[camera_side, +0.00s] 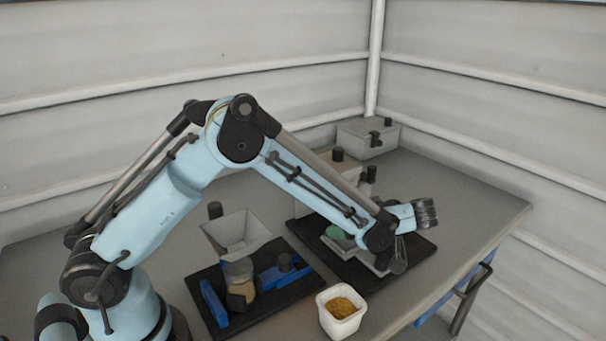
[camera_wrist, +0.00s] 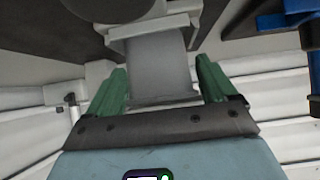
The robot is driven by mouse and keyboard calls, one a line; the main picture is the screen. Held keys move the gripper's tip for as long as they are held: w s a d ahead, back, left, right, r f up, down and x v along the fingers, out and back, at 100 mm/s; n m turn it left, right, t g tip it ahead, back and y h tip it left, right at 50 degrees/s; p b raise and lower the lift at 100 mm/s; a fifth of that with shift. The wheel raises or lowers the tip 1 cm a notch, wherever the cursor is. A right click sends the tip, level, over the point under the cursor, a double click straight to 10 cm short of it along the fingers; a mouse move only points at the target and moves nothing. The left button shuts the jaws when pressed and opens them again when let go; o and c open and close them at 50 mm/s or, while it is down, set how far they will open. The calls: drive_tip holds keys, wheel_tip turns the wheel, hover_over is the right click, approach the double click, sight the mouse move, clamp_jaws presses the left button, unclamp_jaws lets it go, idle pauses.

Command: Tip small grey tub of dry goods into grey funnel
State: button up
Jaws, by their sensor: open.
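A small pale grey-white tub (camera_side: 325,318) of yellow-brown dry goods (camera_side: 342,307) stands upright at the table's front edge in the side view. The grey funnel (camera_side: 237,232) sits above a clear vessel (camera_side: 237,270) on a black base to its left. My gripper (camera_side: 345,240) is beyond the tub, low over the right black base and apart from the tub; my wrist partly hides it. In the wrist view its green fingers (camera_wrist: 161,78) stand open on either side of a grey upright body (camera_wrist: 160,62). I cannot tell what that body is or whether they touch it.
Blue parts (camera_side: 213,303) flank the vessel under the funnel. A grey box (camera_side: 367,138) stands in the back corner, and another pale unit is partly hidden behind my arm. The table's right side is clear.

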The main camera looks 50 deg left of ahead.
drive_tip(key=c, duration=0.8)
drive_tip(key=shift+o, duration=0.2)
wheel_tip(320, 180, up, 6)
idle(0.5)
wheel_tip(320, 180, up, 5)
drive_tip(key=m+t+h, duration=0.3)
drive_tip(key=m+t, duration=0.4)
drive_tip(key=m, duration=0.1)
hover_over(350, 245)
drive_tip(key=s+a+r+m+t+h, duration=0.1)
drive_tip(key=s+r+m+t+h, duration=0.2)
drive_tip(key=s+m+h, duration=0.4)
drive_tip(key=shift+s+a+m, duration=0.25)
drive_tip(key=shift+s+m, duration=1.05)
drive_tip(key=shift+s, duration=0.2)
